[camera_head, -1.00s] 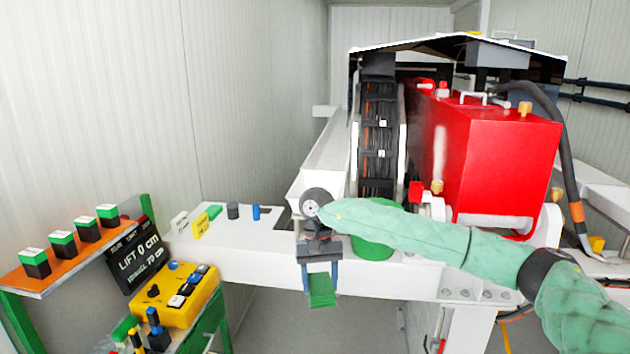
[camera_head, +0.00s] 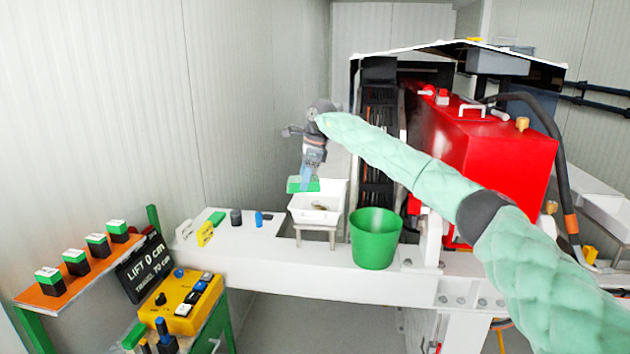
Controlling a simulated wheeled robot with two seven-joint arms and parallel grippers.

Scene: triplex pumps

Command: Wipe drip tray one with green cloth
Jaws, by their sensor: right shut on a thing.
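My right gripper (camera_head: 309,176) is shut on a green cloth (camera_head: 302,185), folded into a small block. It holds the cloth at the left back side of a white drip tray (camera_head: 315,215). I cannot tell whether the cloth touches the tray's rim or hangs above it. The tray stands on a small stand on the white beam and has a small dark patch inside. No number shows on it. My right arm reaches in from the right, over the beam. My left gripper is not in view.
A green bucket (camera_head: 376,240) stands just right of the tray. A red tank (camera_head: 480,170) and a hose are behind at the right. Left on the beam are a yellow tag (camera_head: 205,233) and small items. A yellow control box (camera_head: 187,300) stands at the lower left.

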